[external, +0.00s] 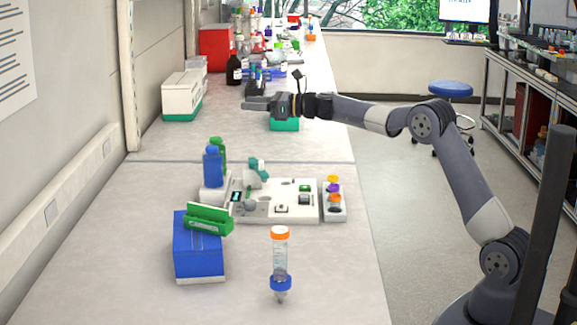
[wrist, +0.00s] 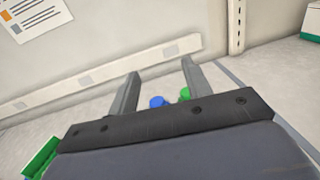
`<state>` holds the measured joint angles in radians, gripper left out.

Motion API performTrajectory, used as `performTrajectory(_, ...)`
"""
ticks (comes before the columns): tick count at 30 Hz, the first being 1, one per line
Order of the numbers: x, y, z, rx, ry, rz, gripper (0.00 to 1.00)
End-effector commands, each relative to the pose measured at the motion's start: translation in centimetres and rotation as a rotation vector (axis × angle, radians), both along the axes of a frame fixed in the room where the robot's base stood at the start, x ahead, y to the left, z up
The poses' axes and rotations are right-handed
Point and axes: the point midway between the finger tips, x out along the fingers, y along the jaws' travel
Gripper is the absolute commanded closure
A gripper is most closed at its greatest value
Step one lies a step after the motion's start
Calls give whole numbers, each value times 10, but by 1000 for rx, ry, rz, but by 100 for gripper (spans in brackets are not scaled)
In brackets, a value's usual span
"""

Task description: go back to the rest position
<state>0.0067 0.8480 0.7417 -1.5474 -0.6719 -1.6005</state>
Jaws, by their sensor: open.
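My gripper (external: 256,104) is at the end of my outstretched arm, above the bench and pointing left in the external view. In the wrist view its two fingers (wrist: 160,82) stand apart with nothing held between them. A blue cap (wrist: 157,101) and a green cap (wrist: 185,93) show beyond and below the fingers. A green-based box (external: 285,124) is just below my wrist in the external view, partly hidden by the arm.
A tube with an orange cap (external: 280,255) stands near the front. A blue box (external: 198,250), blue and green bottles (external: 213,165) and a white device (external: 285,205) are on the bench. A white box (external: 182,97) is near the wall.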

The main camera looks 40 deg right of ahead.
Motion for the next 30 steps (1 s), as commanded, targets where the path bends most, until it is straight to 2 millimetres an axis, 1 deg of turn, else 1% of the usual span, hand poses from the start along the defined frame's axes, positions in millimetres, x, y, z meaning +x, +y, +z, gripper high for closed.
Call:
performTrajectory(1, 5, -9, 0, 0, 0, -17, 53)
performTrajectory(6, 15, -30, 0, -1, -1, -60, 53)
performTrajectory(10, 18, -38, 0, 0, 0, -76, 53)
performTrajectory(15, 20, -41, 0, 0, 0, -83, 53)
performTrajectory(30, 20, -41, 0, 0, 0, -83, 53)
